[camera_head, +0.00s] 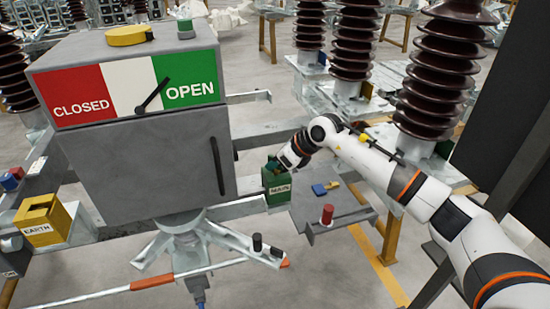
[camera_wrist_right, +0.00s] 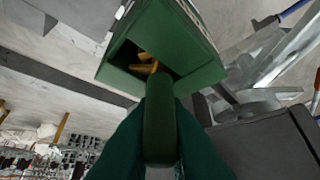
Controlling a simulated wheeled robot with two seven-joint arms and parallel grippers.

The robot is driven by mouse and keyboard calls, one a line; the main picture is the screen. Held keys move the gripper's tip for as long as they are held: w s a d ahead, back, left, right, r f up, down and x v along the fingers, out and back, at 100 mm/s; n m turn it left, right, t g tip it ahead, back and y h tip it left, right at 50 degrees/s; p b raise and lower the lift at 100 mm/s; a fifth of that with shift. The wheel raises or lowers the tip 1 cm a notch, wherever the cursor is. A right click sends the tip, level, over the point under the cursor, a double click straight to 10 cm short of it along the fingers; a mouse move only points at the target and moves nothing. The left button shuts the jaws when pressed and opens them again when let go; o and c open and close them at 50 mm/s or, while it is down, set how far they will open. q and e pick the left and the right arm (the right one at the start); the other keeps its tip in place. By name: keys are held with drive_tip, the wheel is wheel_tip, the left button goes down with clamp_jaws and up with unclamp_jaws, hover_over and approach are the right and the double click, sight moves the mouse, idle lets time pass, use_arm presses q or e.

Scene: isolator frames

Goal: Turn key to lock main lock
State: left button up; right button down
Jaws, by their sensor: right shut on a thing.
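The main lock is a green box labelled MAIN (camera_head: 278,190), mounted to the right of the grey cabinet. It also shows in the right wrist view, where the green box (camera_wrist_right: 195,45) has an open front with a yellow part (camera_wrist_right: 146,62) inside. My right gripper (camera_head: 276,166) is at the top of the lock. In the right wrist view its dark green fingers close on a green key handle (camera_wrist_right: 160,125), which points into the box opening. The handle hides the key's tip, so I cannot tell how far in it sits. My left gripper is not in view.
The grey cabinet (camera_head: 150,165) has a CLOSED/OPEN sign with its black pointer (camera_head: 152,96) towards OPEN. A yellow EARTH box (camera_head: 46,220) is at left. A grey shelf (camera_head: 335,215) at right holds a red cylinder (camera_head: 327,214) and a blue piece (camera_head: 319,190). Brown insulators (camera_head: 435,75) stand behind.

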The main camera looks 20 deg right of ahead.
drive_tip(key=shift+m+t+h+p, duration=0.3)
drive_tip(key=shift+m+h+p, duration=0.25)
drive_tip(key=shift+m, duration=0.25)
drive_tip(key=shift+m+t+h, duration=0.4)
drive_tip(key=shift+m+h, duration=0.15)
drive_tip(key=shift+m, duration=0.35)
drive_tip(key=shift+m+h, duration=0.4)
drive_tip(key=shift+m, duration=0.2)
drive_tip(key=shift+f+m+t+h+b, duration=0.15)
drive_tip(key=shift+m+t+h+b, duration=0.35)
drive_tip(key=shift+m+h, duration=0.7)
drive_tip(key=m+h+b, duration=0.2)
drive_tip(key=m, duration=0.2)
drive_tip(key=shift+b, duration=0.35)
drive_tip(key=shift+d+m+g+h, duration=0.15)
drive_tip(key=shift+m+g+h, duration=0.15)
drive_tip(key=shift+m+h, duration=0.1)
drive_tip(key=c, duration=1.2)
unclamp_jaws()
drive_tip(key=shift+o, duration=0.2)
drive_tip(key=o, duration=0.6)
drive_tip(key=shift+c, duration=0.2)
